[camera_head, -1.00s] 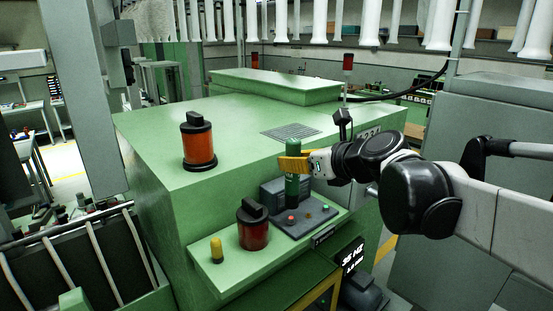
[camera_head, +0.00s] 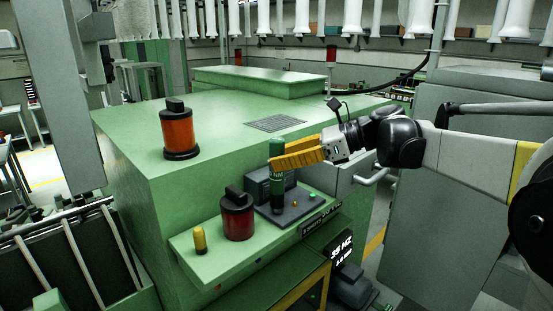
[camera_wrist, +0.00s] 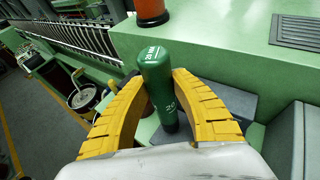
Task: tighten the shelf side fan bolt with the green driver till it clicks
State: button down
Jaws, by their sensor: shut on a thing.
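The green driver (camera_head: 277,190) stands roughly upright above the dark plate (camera_head: 300,212) on the green machine's front ledge. My gripper (camera_head: 278,157) is shut around its upper part with yellow fingers; the wrist view shows them on both sides of the driver (camera_wrist: 157,65). The driver's lower end is at the near left part of the plate; I cannot tell whether it touches a bolt. An orange dot (camera_head: 295,204) and a green dot (camera_head: 312,195) show on the plate. Which one is the shelf side bolt is unclear.
A grey block (camera_head: 256,187) stands behind the driver. A dark red jar (camera_head: 237,215) and a yellow peg (camera_head: 200,240) stand left on the ledge. An orange canister (camera_head: 178,132) stands on the machine top near a grille (camera_head: 275,124).

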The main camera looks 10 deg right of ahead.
jog(key=shift+f, duration=0.15)
dwell(0.5)
jog(key=shift+f+b, duration=0.3)
jog(key=shift+f, duration=0.05)
jog(key=shift+f+b, duration=0.3)
jog(key=shift+f, duration=0.15)
jog(key=shift+s+a+r+m+t+h, duration=0.1)
jog(key=shift+m+t+h, duration=0.2)
jog(key=shift+m+t, duration=0.45)
jog(key=shift+s+m+t+h, duration=0.1)
jog(key=shift+m+t+h, duration=0.2)
jog(key=shift+m+t, duration=0.45)
jog(key=m+t+h+p, duration=0.1)
jog(key=m+t+h, duration=0.2)
jog(key=shift+a+m+t, duration=0.1)
jog(key=shift+m+t, duration=0.3)
jog(key=shift+m+t+h+p, duration=0.4)
jog(key=shift+m+t+h, duration=0.3)
jog(key=shift+m+h, duration=0.3)
jog(key=shift+w, duration=0.1)
